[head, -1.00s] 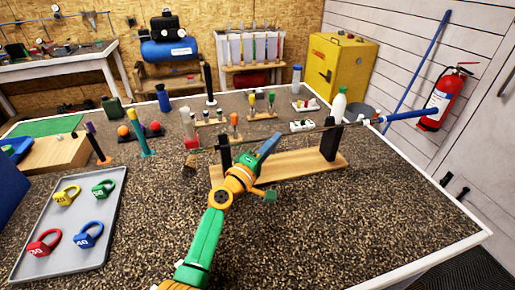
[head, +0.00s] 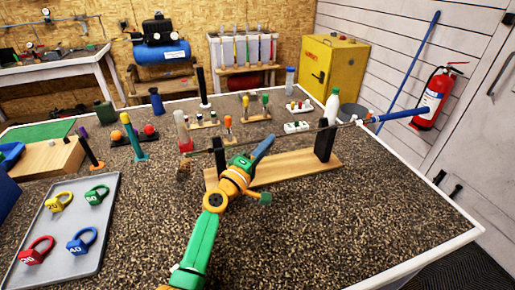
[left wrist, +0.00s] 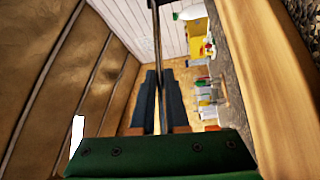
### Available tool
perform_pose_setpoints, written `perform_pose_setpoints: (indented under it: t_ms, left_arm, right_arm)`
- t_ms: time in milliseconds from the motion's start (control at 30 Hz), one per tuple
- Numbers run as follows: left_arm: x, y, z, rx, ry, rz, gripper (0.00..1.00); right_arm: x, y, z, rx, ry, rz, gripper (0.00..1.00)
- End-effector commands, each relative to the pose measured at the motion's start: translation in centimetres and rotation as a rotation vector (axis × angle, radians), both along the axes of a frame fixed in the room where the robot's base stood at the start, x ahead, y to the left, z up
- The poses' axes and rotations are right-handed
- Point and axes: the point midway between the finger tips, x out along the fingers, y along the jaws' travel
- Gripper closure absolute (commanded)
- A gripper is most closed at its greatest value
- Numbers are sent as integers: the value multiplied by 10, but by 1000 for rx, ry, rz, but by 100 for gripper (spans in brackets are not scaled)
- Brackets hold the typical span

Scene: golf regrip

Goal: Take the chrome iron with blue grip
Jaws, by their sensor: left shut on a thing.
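The iron lies across a wooden stand (head: 290,170) with two dark posts in the head view. Its thin shaft (head: 290,134) runs from left to right over the posts, and its blue grip (head: 402,115) sticks out past the right post. A brownish block-like shape sits at the shaft's left end; I cannot tell if it is the club head. My left gripper (head: 268,143) reaches the shaft between the posts. In the left wrist view the shaft (left wrist: 157,60) runs between its dark blue fingers (left wrist: 163,95), which are shut on it. My right gripper is out of view.
A grey tray (head: 48,262) with several coloured kettlebell-shaped weights lies at the left. A white bottle (head: 332,106), a grey bucket (head: 351,113) and small holders (head: 250,117) stand behind the stand. The bench (head: 380,210) is clear at the front right.

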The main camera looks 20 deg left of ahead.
Motion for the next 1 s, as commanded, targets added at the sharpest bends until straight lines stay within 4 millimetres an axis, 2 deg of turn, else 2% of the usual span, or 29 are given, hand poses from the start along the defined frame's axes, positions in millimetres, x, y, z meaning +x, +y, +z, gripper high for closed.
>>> perform_pose_setpoints:
  t_ms: [167, 267, 400, 500, 733, 833, 1000]
  left_arm:
    - [0, 0, 19, 1, -5, 2, 100]
    - [0, 1, 42, 1, -7, 2, 100]
    - [-33, -2, 82, -1, -5, 1, 100]
    - [-58, -4, 102, -2, -3, 2, 100]
    - [-116, -9, 120, -1, 0, 2, 100]
    - [-131, -10, 126, -1, -1, 2, 100]
    - [-140, -11, 130, -2, -1, 2, 100]
  right_arm:
    - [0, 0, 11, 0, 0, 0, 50]
    - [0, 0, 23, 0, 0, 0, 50]
    - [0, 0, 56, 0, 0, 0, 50]
    - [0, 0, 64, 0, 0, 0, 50]
    - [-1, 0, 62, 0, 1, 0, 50]
    - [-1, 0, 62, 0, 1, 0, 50]
    - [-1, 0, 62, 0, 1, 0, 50]
